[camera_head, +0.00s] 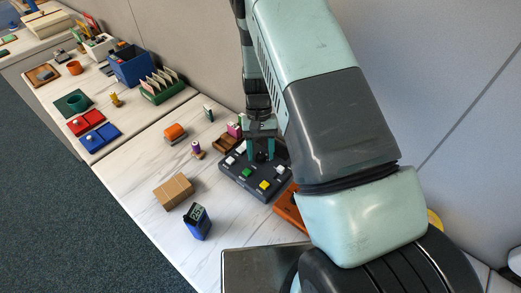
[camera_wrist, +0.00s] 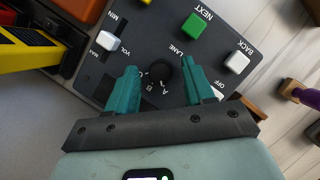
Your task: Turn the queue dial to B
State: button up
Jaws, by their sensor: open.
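A dark grey control panel (camera_head: 238,180) lies on the table; it fills much of the wrist view (camera_wrist: 215,68). A small round black dial (camera_wrist: 160,70) sits on it beside the printed word LANE, with small letters, A and B among them, around its near side. I cannot tell which letter it points to. My gripper (camera_head: 260,157) is over the panel's far part. In the wrist view its two teal fingers (camera_wrist: 159,72) are open, one on each side of the dial, with gaps between. I cannot tell their exact height above the panel.
The panel also bears a green NEXT button (camera_wrist: 194,25), a white BACK button (camera_wrist: 237,62), a white VOL slider (camera_wrist: 109,40) and a partly hidden switch marked OFF. A cardboard box (camera_head: 174,191) and a blue timer (camera_head: 197,222) stand to the left. A wall rises behind.

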grip_shut()
dwell(0.3)
jog(key=shift+m, duration=0.4)
jog(key=m+y, duration=0.1)
jog(key=m, duration=0.2)
jog(key=shift+d+m+y, duration=0.2)
jog(key=shift+m+y, duration=0.1)
jog(key=shift+y, duration=0.1)
jog(key=shift+m+t+y, duration=0.6)
jog(key=shift+m, duration=1.6)
grip_release()
